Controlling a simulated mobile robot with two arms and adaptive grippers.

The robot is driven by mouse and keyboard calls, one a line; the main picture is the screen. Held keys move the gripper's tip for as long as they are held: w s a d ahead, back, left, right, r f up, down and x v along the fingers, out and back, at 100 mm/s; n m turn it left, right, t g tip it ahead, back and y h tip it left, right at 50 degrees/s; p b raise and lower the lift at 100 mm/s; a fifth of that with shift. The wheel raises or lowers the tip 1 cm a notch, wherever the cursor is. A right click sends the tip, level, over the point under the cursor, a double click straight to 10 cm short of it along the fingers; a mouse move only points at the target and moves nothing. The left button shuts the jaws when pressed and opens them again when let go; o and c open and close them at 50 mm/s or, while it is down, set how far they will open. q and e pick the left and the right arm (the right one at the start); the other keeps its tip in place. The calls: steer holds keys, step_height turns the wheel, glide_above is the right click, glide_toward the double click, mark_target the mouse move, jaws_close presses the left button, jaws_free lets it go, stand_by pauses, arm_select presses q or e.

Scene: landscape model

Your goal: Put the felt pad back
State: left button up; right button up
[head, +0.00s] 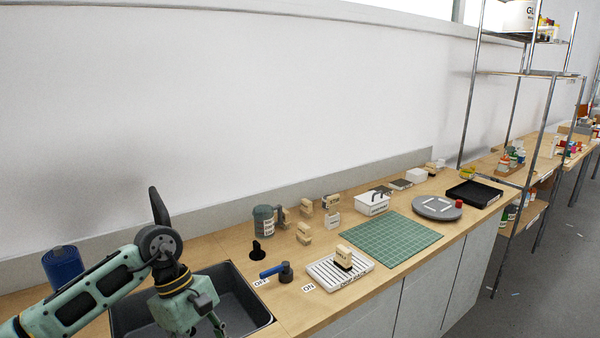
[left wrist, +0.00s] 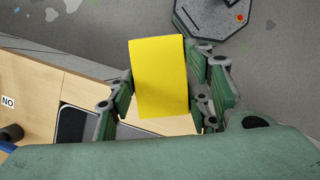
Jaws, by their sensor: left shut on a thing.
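My left gripper (left wrist: 162,85) is shut on a plain yellow rectangular pad (left wrist: 160,75), with fingers on both of its long sides. I take this to be the felt pad; its texture is too small to tell. In the head view, my left gripper (head: 212,322) is low at the left, in front of the dark sink (head: 240,292). The pad cannot be seen there. My right gripper is in neither view.
Right of the sink are a blue-handled valve (head: 280,270), a slatted white tray (head: 325,276) bearing a wooden block (head: 344,256), and a green cutting mat (head: 385,238). Behind stand a labelled mug (head: 263,219), a white box (head: 371,203) and several wooden blocks. A grey turntable (head: 432,211) and black tray (head: 474,194) lie farther right.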

arm_select(q)
steer(key=s+a+m+g+y, duration=0.2)
steer(key=s+m+y, duration=0.2)
steer(key=s+m, duration=0.7)
steer(key=shift+s+a+r+m, duration=0.3)
steer(key=shift+s+r+m, duration=0.15)
steer(key=shift+s, duration=0.3)
steer(key=shift+d+f, duration=0.1)
steer(key=shift+d, duration=0.05)
stand_by(0.4)
